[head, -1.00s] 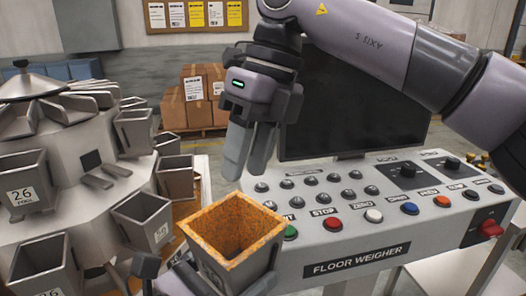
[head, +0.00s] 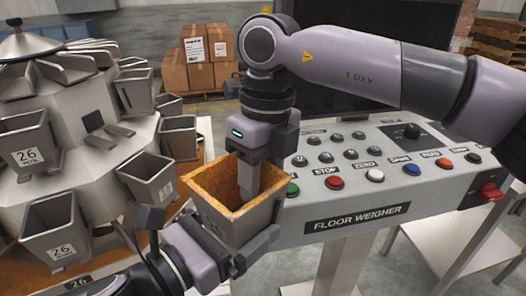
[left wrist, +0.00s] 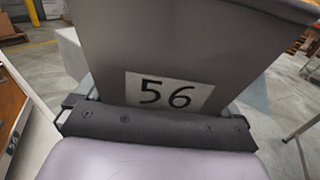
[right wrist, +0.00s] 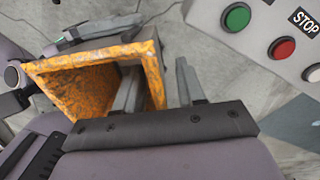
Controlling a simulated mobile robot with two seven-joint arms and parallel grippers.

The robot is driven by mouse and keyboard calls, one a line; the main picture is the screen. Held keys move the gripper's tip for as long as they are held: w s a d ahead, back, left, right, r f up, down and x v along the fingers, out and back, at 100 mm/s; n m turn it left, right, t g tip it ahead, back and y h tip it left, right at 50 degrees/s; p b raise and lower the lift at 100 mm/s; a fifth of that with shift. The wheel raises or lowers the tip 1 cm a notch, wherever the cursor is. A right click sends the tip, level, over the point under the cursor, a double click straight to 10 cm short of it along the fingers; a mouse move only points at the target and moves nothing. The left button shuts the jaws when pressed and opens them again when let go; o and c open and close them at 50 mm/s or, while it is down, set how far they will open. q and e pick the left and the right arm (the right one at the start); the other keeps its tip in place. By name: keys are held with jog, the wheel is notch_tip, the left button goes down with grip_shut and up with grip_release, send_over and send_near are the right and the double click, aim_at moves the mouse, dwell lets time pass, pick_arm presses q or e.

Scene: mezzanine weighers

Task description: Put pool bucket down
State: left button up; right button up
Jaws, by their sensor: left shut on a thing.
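The pool bucket (head: 250,215) is a grey metal bucket with an orange, rusty-looking inside. It is held off the floor, between the weigher machine and the console. My left gripper (head: 238,252) is shut on it from below left. The left wrist view shows its grey wall (left wrist: 200,50) with a "56" label. My right gripper (head: 262,180) hangs over its rim. In the right wrist view one finger of the right gripper (right wrist: 160,90) is inside the bucket (right wrist: 65,85) and the other outside, with the wall between them and a gap showing.
A multi-bucket weigher (head: 75,140) with several buckets marked 26 stands at left. The floor weigher console (head: 365,195) with buttons is close at right, below a dark screen (head: 350,60). Cardboard boxes (head: 200,60) are stacked behind.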

pick_arm(q)
jog(key=shift+r, duration=0.1)
pick_arm(e)
jog(key=shift+f, duration=0.45)
grip_shut()
pick_arm(q)
jog(key=o, duration=1)
